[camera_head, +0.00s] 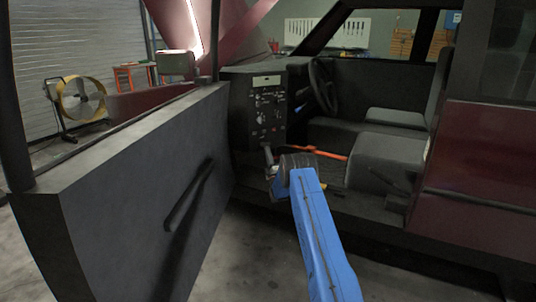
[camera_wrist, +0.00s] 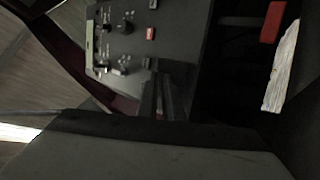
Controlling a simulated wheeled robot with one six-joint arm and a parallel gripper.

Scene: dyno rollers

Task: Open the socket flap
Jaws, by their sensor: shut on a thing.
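The dark control panel (camera_head: 262,108) stands at the front of the cab, behind the open door, with switches and knobs on its face. In the wrist view the panel (camera_wrist: 125,45) fills the top middle, with a red switch (camera_wrist: 151,33). My gripper (camera_head: 268,152) is at the panel's lower part. In the wrist view my gripper's two dark fingers (camera_wrist: 160,72) are close together at the panel's lower right. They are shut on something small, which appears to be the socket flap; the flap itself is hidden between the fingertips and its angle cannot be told.
The open door (camera_head: 120,190) stands left of my arm, with a handle bar on its face. The steering wheel (camera_head: 322,85) and grey seats (camera_head: 385,158) are to the right. An orange-red bar (camera_head: 328,154) lies low in the cab. A yellow fan (camera_head: 80,100) stands farther back.

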